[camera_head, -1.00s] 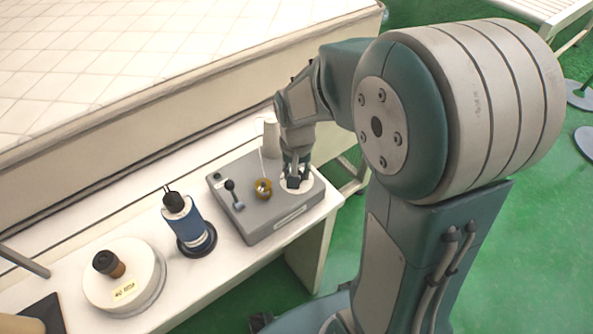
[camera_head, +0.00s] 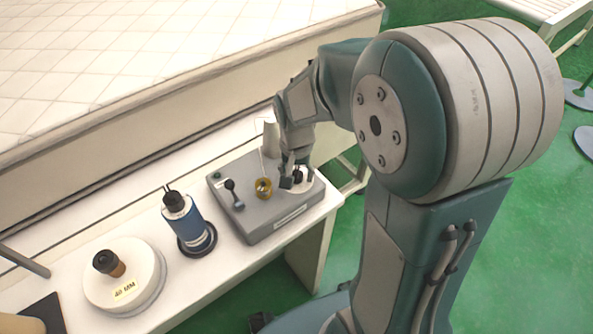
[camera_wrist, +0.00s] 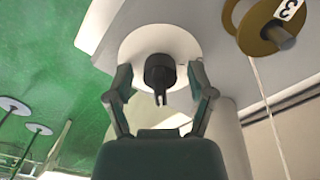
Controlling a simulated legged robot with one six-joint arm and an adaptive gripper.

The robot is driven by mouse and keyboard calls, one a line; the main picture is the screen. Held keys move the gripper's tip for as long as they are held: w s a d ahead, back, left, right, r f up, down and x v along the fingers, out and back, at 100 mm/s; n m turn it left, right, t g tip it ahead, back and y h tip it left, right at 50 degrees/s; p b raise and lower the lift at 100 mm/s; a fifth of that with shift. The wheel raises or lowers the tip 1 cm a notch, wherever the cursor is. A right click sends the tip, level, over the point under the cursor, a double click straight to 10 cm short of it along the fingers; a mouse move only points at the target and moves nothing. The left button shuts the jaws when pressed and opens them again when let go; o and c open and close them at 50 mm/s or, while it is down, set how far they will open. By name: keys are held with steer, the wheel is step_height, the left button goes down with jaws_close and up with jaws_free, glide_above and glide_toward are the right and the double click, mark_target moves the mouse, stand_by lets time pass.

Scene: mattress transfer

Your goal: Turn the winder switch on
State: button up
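The grey winder box (camera_head: 265,215) sits near the right end of the white bench. On its right part is a white round plate with a black knob (camera_head: 298,176). A black-tipped lever (camera_head: 232,190) stands on the left part, and a brass spool (camera_head: 263,188) sits between them. No readable label shows which control is the switch. My gripper (camera_head: 297,180) is open, with a finger on each side of the knob. The wrist view shows the knob (camera_wrist: 160,74) between the spread fingers, with a gap on both sides. The spool (camera_wrist: 262,28) is at upper right there.
A blue cylinder with a black top (camera_head: 187,225) stands left of the box. A white round piece with a brown-black knob (camera_head: 125,275) is farther left. A white thread cone (camera_head: 271,138) stands behind the box. A large mattress (camera_head: 170,60) lies behind the bench.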

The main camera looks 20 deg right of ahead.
mark_target(295, 170)
steer(key=shift+w+r, duration=0.1)
steer(key=shift+r, duration=0.05)
steer(key=shift+r, duration=0.3)
step_height(295, 170, up, 11)
stand_by(0.3)
steer(key=shift+a, duration=0.1)
steer(key=s+r+n+t, duration=0.4)
steer(key=s+n+t, duration=0.1)
steer(key=s, duration=0.9)
steer(key=shift+n+t, duration=0.3)
steer(key=shift+t, duration=0.1)
